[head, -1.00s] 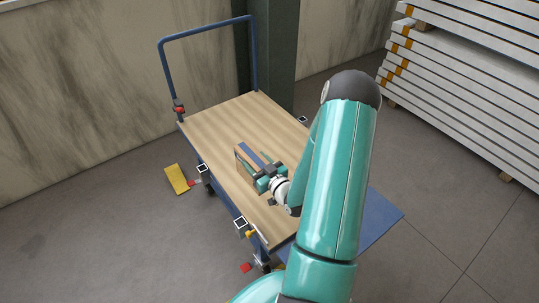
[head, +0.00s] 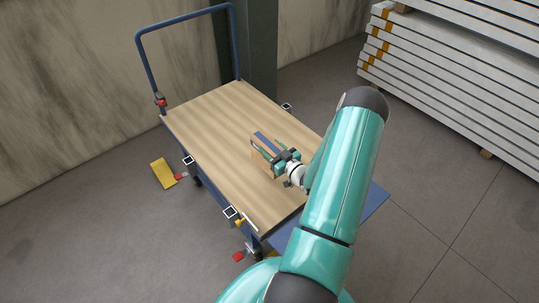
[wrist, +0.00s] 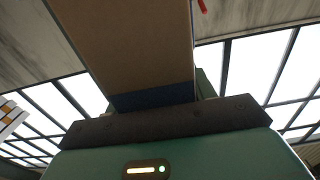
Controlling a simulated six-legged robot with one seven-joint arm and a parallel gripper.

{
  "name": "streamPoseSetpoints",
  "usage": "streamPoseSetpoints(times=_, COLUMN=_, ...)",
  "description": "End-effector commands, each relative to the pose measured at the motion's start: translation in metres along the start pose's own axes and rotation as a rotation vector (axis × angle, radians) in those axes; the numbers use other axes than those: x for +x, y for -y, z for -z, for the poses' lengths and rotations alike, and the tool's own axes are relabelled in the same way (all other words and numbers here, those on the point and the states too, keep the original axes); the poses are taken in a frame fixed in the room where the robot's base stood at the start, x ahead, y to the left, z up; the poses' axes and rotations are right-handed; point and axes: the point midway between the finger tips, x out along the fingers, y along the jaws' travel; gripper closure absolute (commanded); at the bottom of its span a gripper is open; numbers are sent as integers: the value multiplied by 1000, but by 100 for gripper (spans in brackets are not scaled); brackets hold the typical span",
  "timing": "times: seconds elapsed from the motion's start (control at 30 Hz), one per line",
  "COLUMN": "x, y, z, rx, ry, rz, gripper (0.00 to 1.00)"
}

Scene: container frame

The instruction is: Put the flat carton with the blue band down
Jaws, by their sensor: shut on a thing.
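The flat carton with the blue band (head: 264,147) is brown and stands on its narrow edge in my gripper (head: 277,157), over the wooden deck of a trolley (head: 205,125). My gripper is shut on the carton. In the wrist view the carton (wrist: 130,45) fills the upper middle, with its dark blue band (wrist: 152,97) close to the gripper's body (wrist: 165,122). I cannot tell whether the carton's lower edge touches the deck. My arm hides part of the deck's right side.
The trolley has a blue handle (head: 187,22) at its far end. A blue panel (head: 365,208) lies beside its right side. A yellow piece (head: 163,173) is on the floor at left. Stacked white panels (head: 455,85) stand at back right. Most of the deck is bare.

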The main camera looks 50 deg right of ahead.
Motion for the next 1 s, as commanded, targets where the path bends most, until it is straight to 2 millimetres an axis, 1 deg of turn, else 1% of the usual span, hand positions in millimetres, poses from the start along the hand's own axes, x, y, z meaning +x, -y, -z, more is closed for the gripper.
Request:
streamPoseSetpoints(times=0.03, x=8, y=-4, z=-9, rx=0, ry=-3, rz=0, gripper=99)
streamPoseSetpoints(times=0.1, x=15, y=-7, z=-19, rx=-1, ry=-4, rz=0, gripper=99)
streamPoseSetpoints(times=0.2, x=23, y=-11, z=-28, rx=-2, ry=-3, rz=1, gripper=99)
streamPoseSetpoints(times=0.37, x=29, y=-14, z=-37, rx=-2, ry=-4, rz=1, gripper=99)
streamPoseSetpoints(times=0.5, x=29, y=-14, z=-57, rx=1, ry=-2, rz=0, gripper=99)
streamPoseSetpoints(times=0.6, x=29, y=-14, z=-67, rx=0, ry=-3, rz=0, gripper=99)
streamPoseSetpoints(times=0.97, x=29, y=-15, z=-70, rx=-2, ry=-3, rz=0, gripper=99)
streamPoseSetpoints(times=1.0, x=29, y=-15, z=-71, rx=-2, ry=-1, rz=0, gripper=44)
